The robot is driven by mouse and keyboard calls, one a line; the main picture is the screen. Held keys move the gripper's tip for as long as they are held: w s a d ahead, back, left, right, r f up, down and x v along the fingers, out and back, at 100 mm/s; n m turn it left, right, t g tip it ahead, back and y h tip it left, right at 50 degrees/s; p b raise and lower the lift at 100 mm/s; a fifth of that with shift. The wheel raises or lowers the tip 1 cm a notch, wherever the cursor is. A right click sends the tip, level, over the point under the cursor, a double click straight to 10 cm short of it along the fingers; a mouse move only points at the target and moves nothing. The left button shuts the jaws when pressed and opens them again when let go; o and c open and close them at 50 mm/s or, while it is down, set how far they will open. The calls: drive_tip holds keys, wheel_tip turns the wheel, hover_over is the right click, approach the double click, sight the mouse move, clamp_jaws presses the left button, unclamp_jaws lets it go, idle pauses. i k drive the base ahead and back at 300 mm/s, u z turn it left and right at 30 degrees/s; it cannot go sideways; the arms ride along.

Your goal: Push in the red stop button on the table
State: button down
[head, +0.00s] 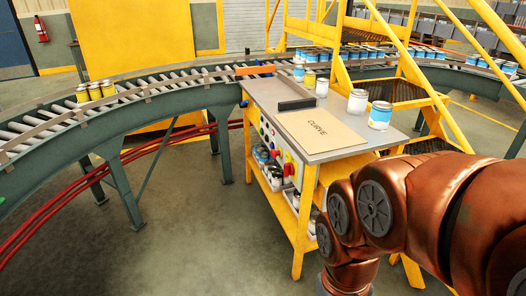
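The table (345,109) has a grey top and a yellow frame. On its left side is an upright panel with several small coloured controls. A red round part (289,169) beside a yellow piece shows near the panel's front end. It looks like the stop button, but it is too small to tell for sure or to see whether it is pressed. My copper-coloured arm fills the lower right, to the right of and in front of the table. My gripper is not in view.
A cardboard sheet marked CURVE (321,134), a black block (296,104) and several cans, one blue and white (380,115), are on the tabletop. A roller conveyor (160,92) curves behind. Yellow stairs (400,92) stand behind the table. Floor (200,245) left of the table is clear.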

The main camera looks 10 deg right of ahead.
sight(274, 153)
drive_tip(key=u, duration=0.6)
drive_tip(key=i, duration=0.8)
drive_tip(key=u, duration=0.75)
